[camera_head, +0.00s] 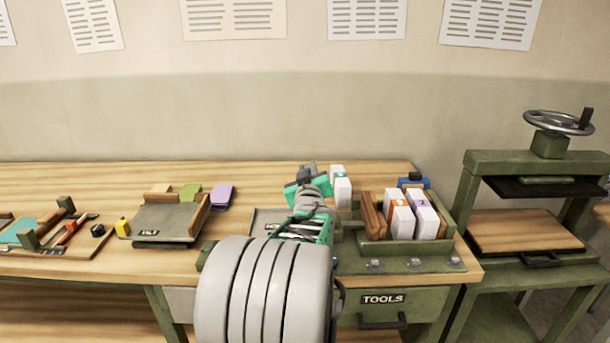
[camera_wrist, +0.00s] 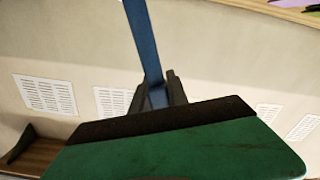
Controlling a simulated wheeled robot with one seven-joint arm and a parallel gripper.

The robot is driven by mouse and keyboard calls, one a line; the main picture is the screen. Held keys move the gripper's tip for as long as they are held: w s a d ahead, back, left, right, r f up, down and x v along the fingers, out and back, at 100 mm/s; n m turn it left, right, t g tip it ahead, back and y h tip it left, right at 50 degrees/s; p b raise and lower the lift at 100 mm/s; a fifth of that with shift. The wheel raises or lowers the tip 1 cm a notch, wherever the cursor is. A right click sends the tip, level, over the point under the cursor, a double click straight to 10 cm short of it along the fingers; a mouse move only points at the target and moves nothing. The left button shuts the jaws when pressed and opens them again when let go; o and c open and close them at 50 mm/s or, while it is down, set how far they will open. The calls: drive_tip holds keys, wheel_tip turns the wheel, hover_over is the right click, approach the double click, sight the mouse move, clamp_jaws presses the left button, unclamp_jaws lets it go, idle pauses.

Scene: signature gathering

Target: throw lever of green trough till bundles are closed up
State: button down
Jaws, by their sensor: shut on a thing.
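The green trough (camera_head: 415,246) stands on the bench at right. White bundles with coloured labels (camera_head: 400,218) and (camera_head: 424,213) stand upright in it beside a brown wooden board (camera_head: 373,216). I cannot make out a lever on the trough. A small blue part (camera_head: 413,183) shows at its back. My gripper (camera_head: 306,172) is left of the trough, above the bench. In the wrist view, its dark fingers (camera_wrist: 158,97) are shut on a narrow blue bar (camera_wrist: 144,42). I cannot tell what that bar belongs to.
Another white bundle (camera_head: 340,188) stands just right of my gripper. A green-grey tray (camera_head: 165,220), coloured pads (camera_head: 222,196) and a tool board (camera_head: 50,238) lie left. A press with a handwheel (camera_head: 558,122) stands right of the bench. The back wall is close behind.

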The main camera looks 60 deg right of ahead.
drive_tip(key=s+d+m+b, duration=0.4)
drive_tip(key=s+m+b, duration=0.3)
drive_tip(key=s+b, duration=0.1)
drive_tip(key=shift+s+d+r+m, duration=0.2)
drive_tip(key=shift+s+d+m, duration=0.1)
drive_tip(key=shift+s, duration=0.2)
drive_tip(key=c, duration=1.3)
unclamp_jaws()
drive_tip(key=b+v, duration=0.1)
drive_tip(key=v, duration=0.6)
drive_tip(key=shift+s+a, duration=0.15)
drive_tip(key=shift+a, duration=0.25)
drive_tip(key=shift+s, duration=0.1)
